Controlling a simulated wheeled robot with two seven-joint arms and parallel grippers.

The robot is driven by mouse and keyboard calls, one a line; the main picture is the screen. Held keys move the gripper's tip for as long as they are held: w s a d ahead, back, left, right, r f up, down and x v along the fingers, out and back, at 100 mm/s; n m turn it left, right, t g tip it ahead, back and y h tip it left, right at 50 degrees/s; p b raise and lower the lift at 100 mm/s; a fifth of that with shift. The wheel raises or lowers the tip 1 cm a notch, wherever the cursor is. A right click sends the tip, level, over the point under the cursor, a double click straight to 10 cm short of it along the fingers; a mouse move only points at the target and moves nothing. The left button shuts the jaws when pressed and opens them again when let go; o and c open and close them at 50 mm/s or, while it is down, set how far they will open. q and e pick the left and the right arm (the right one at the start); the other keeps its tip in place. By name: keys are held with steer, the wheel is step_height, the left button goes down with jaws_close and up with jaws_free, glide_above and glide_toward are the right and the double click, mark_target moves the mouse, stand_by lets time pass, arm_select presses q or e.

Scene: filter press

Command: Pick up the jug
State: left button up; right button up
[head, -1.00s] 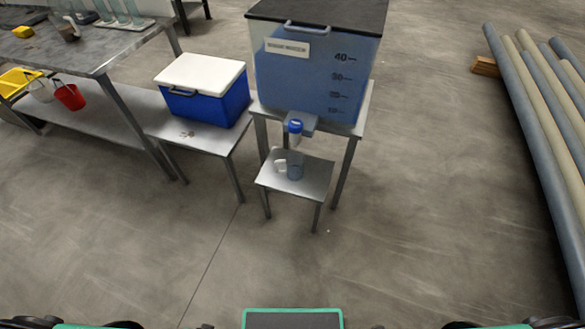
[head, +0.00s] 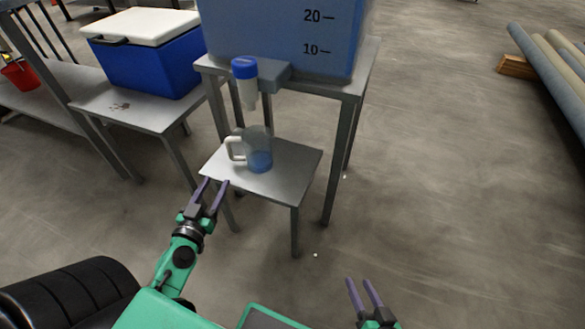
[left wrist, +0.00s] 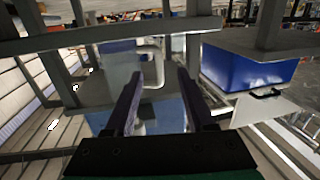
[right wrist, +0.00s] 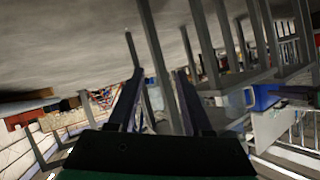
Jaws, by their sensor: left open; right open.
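The jug (head: 259,150) is clear with a white handle on its left side and blue liquid in the bottom. It stands upright on a small grey metal stand (head: 285,180), below the blue-capped spout of the tank. My left gripper (head: 214,182) is open and empty, at the stand's front left corner, apart from the jug. In the left wrist view, the jug's white handle (left wrist: 151,66) shows between the open fingers (left wrist: 158,75). My right gripper (head: 361,284) is open and empty, low and to the right of the stand, over the floor.
A large blue tank (head: 285,40) stands on a taller metal table behind the jug, its blue-capped spout (head: 245,70) hanging close above it. A blue cooler with white lid (head: 150,60) sits on a low table at left. Pipes (head: 548,70) lie far right.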

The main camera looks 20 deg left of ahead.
arm_select(q)
steer(key=w+p, duration=0.1)
steer(key=w+r+p, duration=0.1)
steer(key=w, duration=0.1)
steer(key=w+r+p, duration=0.1)
steer(key=w, duration=0.1)
steer(key=shift+a+r+p, duration=0.15)
steer(key=shift+a+p, duration=0.15)
steer(key=shift+a, duration=0.05)
steer(key=p+x, duration=0.2)
steer(key=x, duration=0.7)
steer(key=shift+w, duration=0.3)
steer(key=shift+w+a, duration=0.1)
steer(key=shift+w, duration=0.05)
jaws_close()
arm_select(e)
steer(key=d+r+n+g+h, duration=0.1)
steer(key=d+r+g+h, duration=0.1)
steer(key=d+r+g, duration=0.1)
step_height(320, 180, up, 2)
steer(key=shift+d+r+g, duration=0.15)
steer(key=shift+d+g, duration=0.25)
steer(key=shift+d, duration=0.4)
